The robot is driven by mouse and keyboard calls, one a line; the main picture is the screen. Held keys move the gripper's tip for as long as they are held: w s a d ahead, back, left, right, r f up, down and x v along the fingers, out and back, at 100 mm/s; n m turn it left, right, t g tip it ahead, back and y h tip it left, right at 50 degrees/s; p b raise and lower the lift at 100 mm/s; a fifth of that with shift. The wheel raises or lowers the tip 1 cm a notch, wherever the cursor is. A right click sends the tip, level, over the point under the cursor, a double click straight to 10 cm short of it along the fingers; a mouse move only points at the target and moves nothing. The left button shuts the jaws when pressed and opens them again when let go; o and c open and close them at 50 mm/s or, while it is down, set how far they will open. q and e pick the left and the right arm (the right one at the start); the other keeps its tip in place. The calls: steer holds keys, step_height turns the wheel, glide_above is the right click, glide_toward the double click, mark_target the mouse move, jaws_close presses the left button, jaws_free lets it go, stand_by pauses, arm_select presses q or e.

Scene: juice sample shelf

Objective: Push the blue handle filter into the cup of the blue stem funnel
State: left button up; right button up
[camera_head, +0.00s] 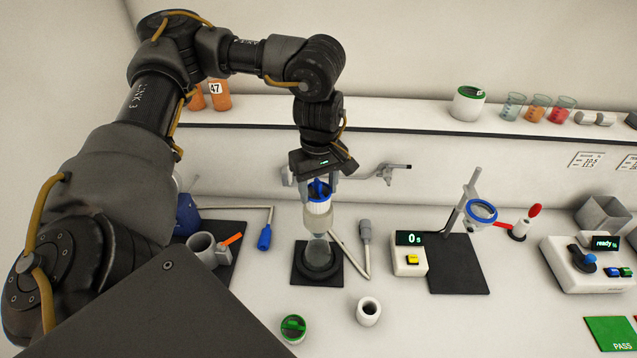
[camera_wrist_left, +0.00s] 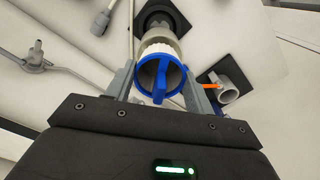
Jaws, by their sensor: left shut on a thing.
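The blue handle filter (camera_head: 319,190) has a blue rim with an upright blue handle across it and a white ribbed side. My left gripper (camera_head: 320,196) is shut on it, one finger on each side; the filter also shows from above between the fingers in the left wrist view (camera_wrist_left: 160,80). Directly below is a pale cup (camera_head: 317,221), apparently the funnel's, above a clear flask (camera_head: 318,251) on a black base. The filter is upright and in line with the cup. I cannot tell how deep it sits there. The funnel's stem is hidden. My right gripper is not in view.
A grey tap (camera_head: 388,172) reaches out behind, to the right. A timer (camera_head: 408,256) and a ring stand (camera_head: 481,211) are to the right. A grey mug (camera_head: 203,248) is to the left. A green-topped jar (camera_head: 293,328) and a white cup (camera_head: 368,311) stand in front.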

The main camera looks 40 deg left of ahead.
mark_target(319, 198)
arm_select(q)
steer(key=shift+f+b, duration=0.9)
steer(key=shift+f, duration=0.75)
stand_by(0.4)
stand_by(0.5)
steer(key=shift+s+f, duration=0.1)
steer(key=shift+f, duration=0.2)
stand_by(0.3)
steer(key=shift+r, duration=0.1)
steer(key=shift+r+p, duration=0.9)
steer(key=shift+r, duration=1)
steer(key=shift+f+b, duration=0.9)
steer(key=shift+f, duration=0.75)
stand_by(0.4)
steer(key=shift+f, duration=0.35)
